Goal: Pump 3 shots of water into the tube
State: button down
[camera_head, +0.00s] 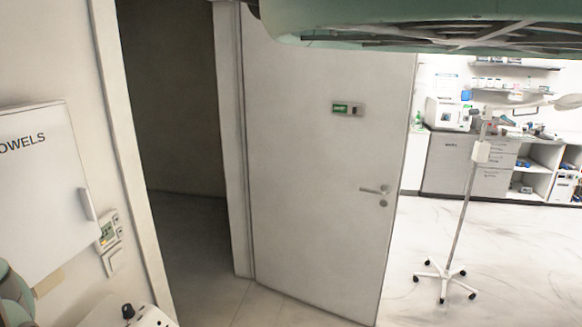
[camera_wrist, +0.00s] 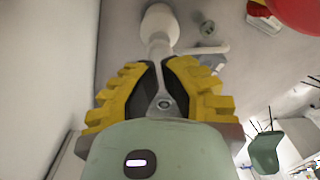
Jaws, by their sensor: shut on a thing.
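My gripper (camera_wrist: 163,68) shows in the wrist view with its yellow and black fingers closed around the pale stem of a white object (camera_wrist: 159,24). The object has a rounded white end beyond the fingertips, and a short white arm (camera_wrist: 203,49) shows to its right. I cannot tell whether that arm is part of it. Whether the held thing is the pump or the tube is unclear. No water is visible. The head view shows neither my gripper nor a clear pump or tube.
In the head view, a white door (camera_head: 320,170) stands in the middle, beside a dark opening. A wheeled stand (camera_head: 461,190) is on the right. A towel cabinet (camera_head: 45,190) hangs on the left. A red rounded thing (camera_wrist: 297,12) and a green thing (camera_wrist: 264,152) show in the wrist view.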

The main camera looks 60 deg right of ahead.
notch_tip(320, 180, up, 6)
jog(key=p, duration=0.5)
dwell(0.4)
